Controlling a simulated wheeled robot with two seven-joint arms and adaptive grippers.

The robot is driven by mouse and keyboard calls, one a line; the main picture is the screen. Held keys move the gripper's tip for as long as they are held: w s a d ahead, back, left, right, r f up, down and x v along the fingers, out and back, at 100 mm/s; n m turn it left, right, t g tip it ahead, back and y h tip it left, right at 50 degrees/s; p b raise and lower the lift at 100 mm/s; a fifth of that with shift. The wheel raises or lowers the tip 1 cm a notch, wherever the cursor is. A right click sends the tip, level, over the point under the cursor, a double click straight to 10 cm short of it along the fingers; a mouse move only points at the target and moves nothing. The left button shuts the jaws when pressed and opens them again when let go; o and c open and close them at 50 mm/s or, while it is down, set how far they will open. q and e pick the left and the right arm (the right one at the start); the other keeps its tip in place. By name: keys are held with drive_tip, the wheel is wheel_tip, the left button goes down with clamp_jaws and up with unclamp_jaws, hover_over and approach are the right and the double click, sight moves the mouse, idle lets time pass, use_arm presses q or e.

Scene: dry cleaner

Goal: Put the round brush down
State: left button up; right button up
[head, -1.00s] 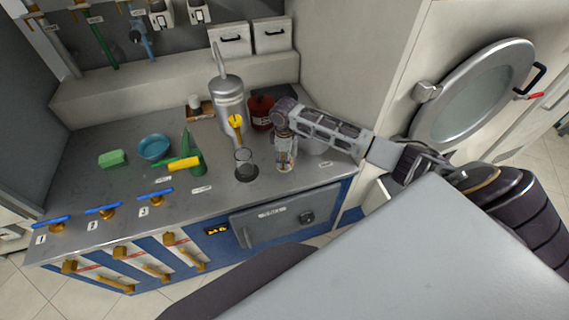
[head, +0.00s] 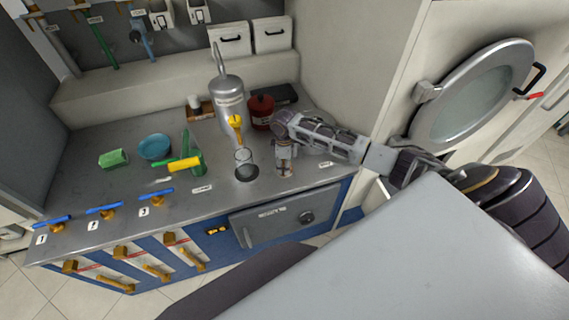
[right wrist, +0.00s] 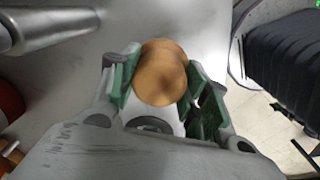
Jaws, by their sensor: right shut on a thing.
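My right gripper (head: 284,168) points down over the right part of the grey counter, low and near its front edge. In the right wrist view the gripper (right wrist: 160,92) is shut on a rounded wooden, orange-brown piece (right wrist: 160,78), which I take to be the handle top of the round brush. The green finger pads flank it on both sides. The lower part of the brush is hidden, and I cannot tell whether it touches the counter. My left gripper is not in view.
Left of the gripper stand a clear glass (head: 245,164) and a silver canister (head: 229,100) with a yellow tap. A red container (head: 261,110) stands behind. A blue bowl (head: 155,147), a green sponge (head: 113,158) and a green-yellow tool (head: 186,163) lie farther left.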

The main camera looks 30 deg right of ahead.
drive_tip(key=o, duration=1.2)
drive_tip(key=shift+c, duration=0.2)
drive_tip(key=shift+r, duration=0.1)
wheel_tip(320, 180, up, 12)
drive_tip(key=shift+s+a, duration=0.15)
idle(0.3)
